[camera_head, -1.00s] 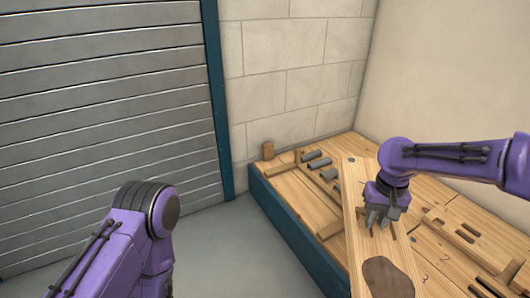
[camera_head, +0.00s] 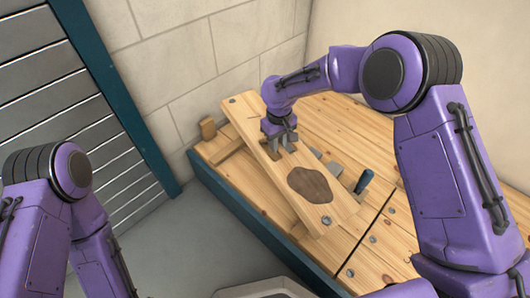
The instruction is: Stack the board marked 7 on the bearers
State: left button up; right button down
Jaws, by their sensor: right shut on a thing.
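A long pale wooden board (camera_head: 281,165) with a dark brown patch (camera_head: 313,185) lies slantwise over the bench in the head view. I cannot read a 7 on it. My right gripper (camera_head: 287,144) is shut on the board near its upper half, at the long right edge. Whether the board is touching anything below it is unclear. A wooden strip (camera_head: 228,150), perhaps one of the bearers, shows at the board's left; other bearers are hidden or cannot be told apart. My left arm is at the left, with its gripper out of view.
The wooden bench (camera_head: 345,112) has a dark teal front edge (camera_head: 238,205). A small wooden block (camera_head: 208,128) stands at its far left corner. A wall closes the back.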

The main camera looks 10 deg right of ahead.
jog(key=a+f+n+b, duration=0.1)
jog(key=f, duration=0.3)
jog(key=a+f+n+b, duration=0.1)
jog(key=a+f+b, duration=0.1)
jog(key=f, duration=0.2)
jog(key=a+f+n+b, duration=0.1)
jog(key=f+b, duration=0.1)
jog(key=f, duration=0.2)
jog(key=shift+s+a+f, duration=0.15)
jog(key=shift+s+f, duration=0.05)
jog(key=shift+s, duration=0.2)
jog(key=shift+r, duration=0.25)
jog(key=shift+f+p, duration=0.1)
jog(key=shift+p, duration=0.45)
jog(key=shift+p, duration=0.4)
jog(key=shift+f, duration=0.1)
